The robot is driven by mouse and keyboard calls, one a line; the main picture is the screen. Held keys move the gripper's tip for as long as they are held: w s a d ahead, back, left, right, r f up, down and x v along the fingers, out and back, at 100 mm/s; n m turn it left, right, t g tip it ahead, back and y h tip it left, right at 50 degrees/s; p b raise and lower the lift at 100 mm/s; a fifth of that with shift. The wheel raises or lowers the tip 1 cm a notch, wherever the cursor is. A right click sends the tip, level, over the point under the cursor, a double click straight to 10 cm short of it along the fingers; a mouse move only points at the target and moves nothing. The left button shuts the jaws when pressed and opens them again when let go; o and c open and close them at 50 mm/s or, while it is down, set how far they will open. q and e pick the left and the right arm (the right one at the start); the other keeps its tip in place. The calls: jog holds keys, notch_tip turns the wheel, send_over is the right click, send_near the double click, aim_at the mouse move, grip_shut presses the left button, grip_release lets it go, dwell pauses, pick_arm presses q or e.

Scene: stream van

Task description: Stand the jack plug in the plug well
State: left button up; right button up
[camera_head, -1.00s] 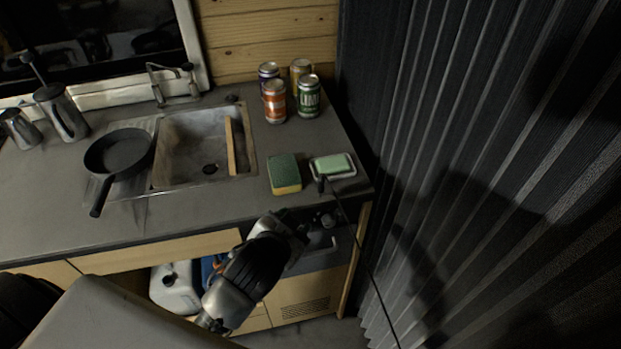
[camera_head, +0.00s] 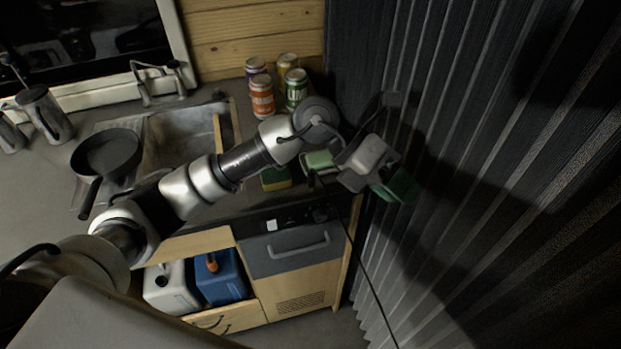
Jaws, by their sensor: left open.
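The jack plug (camera_head: 311,179) looks like a small dark piece by the counter's front edge, with a thin black cable running down from it. My left arm reaches across the counter from the left. Its gripper (camera_head: 397,189) is at the right, beside the dark pleated curtain, right of the plug and apart from it. The jaws are open, with a dark green part at their end; I see nothing held in them. I cannot make out the plug well. My right gripper is not in view.
A green block in a pale dish (camera_head: 318,160) and a sponge (camera_head: 276,179) lie on the counter, partly behind my arm. Several cans (camera_head: 262,97) stand behind. A pan (camera_head: 106,153) sits left of the sink. The curtain (camera_head: 480,170) closes off the right side.

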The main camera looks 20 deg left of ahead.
pick_arm(q)
jog(key=w+a+y, duration=0.2)
jog(key=a+y, duration=0.1)
jog(key=a, duration=0.2)
jog(key=w+a+t+y, duration=0.1)
jog(key=w+a+y, duration=0.1)
jog(key=a+y, duration=0.2)
jog(key=w+a+n+t+y, duration=0.1)
jog(key=w+a+y, duration=0.2)
jog(key=a, duration=0.3)
jog(key=shift+a+y, duration=0.3)
jog(key=shift+y, duration=0.4)
jog(key=shift+a+f, duration=0.2)
jog(key=shift+a, duration=0.05)
jog(key=p, duration=0.1)
send_over(311, 173)
notch_tip(311, 173, down, 4)
jog(key=shift+s+d+f, duration=0.1)
jog(key=shift+d+f, duration=0.05)
jog(key=shift+f, duration=0.1)
jog(key=shift+f+p, duration=0.45)
jog(key=shift+f, duration=0.15)
notch_tip(311, 173, down, 4)
jog(key=shift+r+p, duration=0.15)
jog(key=shift+p, duration=0.55)
jog(key=shift+f, duration=0.35)
